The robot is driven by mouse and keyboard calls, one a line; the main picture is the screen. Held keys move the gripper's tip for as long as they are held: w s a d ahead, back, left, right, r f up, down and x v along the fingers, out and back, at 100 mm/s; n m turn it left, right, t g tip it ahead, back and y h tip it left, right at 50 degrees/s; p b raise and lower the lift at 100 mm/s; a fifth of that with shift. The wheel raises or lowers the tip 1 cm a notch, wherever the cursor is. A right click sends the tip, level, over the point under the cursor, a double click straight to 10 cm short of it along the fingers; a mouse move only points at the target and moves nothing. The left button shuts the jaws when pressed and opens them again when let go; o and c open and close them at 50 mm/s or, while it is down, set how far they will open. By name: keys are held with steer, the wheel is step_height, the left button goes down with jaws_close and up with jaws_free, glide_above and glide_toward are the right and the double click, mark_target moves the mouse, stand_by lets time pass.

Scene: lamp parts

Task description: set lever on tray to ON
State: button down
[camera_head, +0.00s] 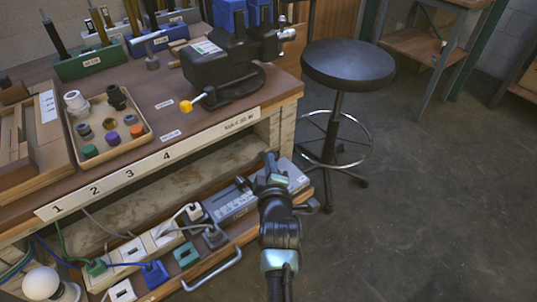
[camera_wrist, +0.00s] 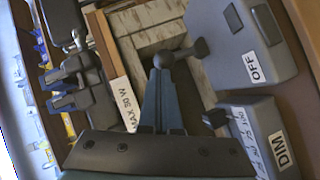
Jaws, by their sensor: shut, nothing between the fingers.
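A grey box with an OFF label (camera_wrist: 240,40) is at the upper right of the wrist view. It also shows on the lower shelf in the head view (camera_head: 297,178), partly behind my gripper (camera_head: 270,160). A dark lever with a rounded knob (camera_wrist: 201,47) is beside this box. My gripper (camera_wrist: 163,65) is shut and empty, its fingertips close to the lever's left end. I cannot tell whether they touch. The head view does not show the lever clearly.
A grey DIM box (camera_wrist: 262,130) sits next to the OFF box. The lower shelf also holds a power strip (camera_head: 150,245) with plugs. Above are the bench edge (camera_head: 150,165), a vise (camera_head: 220,65) and a parts tray (camera_head: 72,130). A stool (camera_head: 348,66) stands to the right; the floor there is clear.

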steer(key=shift+w+d+r+m+g+y+p, duration=0.3)
steer(key=shift+w+d+r+m+g, duration=0.1)
steer(key=shift+d+m+g, duration=0.15)
steer(key=shift+w+d+f+m+g+y+b, duration=0.15)
steer(key=shift+w+d+m+g+y+b, duration=0.2)
steer(key=shift+w+d+m+g+y, duration=0.35)
steer(key=shift+d+f+b, duration=0.1)
steer(key=shift+d+b, duration=0.2)
steer(key=shift+d, duration=0.05)
steer(key=shift+w+d, duration=0.1)
steer(key=shift+w, duration=0.05)
